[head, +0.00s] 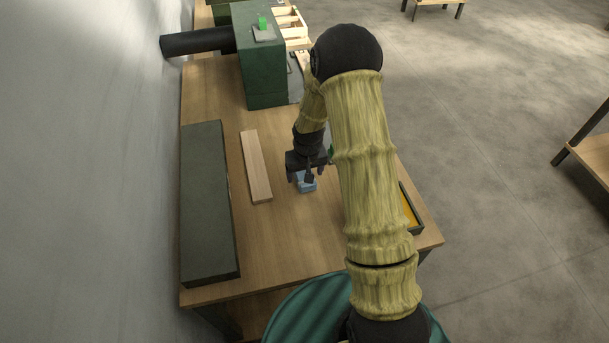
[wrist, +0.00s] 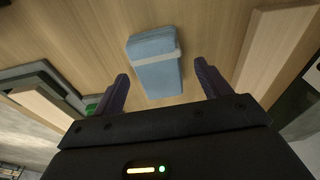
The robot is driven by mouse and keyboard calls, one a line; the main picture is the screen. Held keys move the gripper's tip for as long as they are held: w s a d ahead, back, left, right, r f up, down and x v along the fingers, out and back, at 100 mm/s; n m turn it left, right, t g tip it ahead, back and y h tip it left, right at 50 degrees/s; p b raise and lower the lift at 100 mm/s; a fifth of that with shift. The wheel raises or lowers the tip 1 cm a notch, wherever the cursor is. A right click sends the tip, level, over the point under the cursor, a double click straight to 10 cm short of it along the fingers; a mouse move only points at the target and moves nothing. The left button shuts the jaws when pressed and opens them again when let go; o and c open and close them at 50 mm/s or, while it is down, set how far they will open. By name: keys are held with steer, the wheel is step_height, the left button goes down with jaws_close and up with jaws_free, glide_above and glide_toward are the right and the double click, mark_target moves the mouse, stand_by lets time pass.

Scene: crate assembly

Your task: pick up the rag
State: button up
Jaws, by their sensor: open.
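The rag (head: 307,186) is a folded light blue cloth on the wooden table, partly hidden by my gripper in the head view. In the wrist view the rag (wrist: 156,72) shows whole, with a pale band across it. My gripper (head: 307,180) is at the rag in the head view, pointing down. In the wrist view my gripper (wrist: 160,84) is open, with its two dark purple fingers apart. The lower end of the rag lies between the fingers in the picture, with a gap on each side. I cannot tell how far above the rag the fingertips are.
A wooden plank (head: 257,166) lies left of the rag, beside a long dark green box (head: 207,205). A green machine (head: 262,75) with a black pipe (head: 197,42) stands at the back. A tray with orange contents (head: 418,213) is at the right edge, partly behind my arm.

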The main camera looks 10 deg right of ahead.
steer(key=shift+w+f, duration=0.1)
steer(key=shift+f, duration=0.35)
steer(key=shift+c, duration=0.3)
steer(key=c, duration=1)
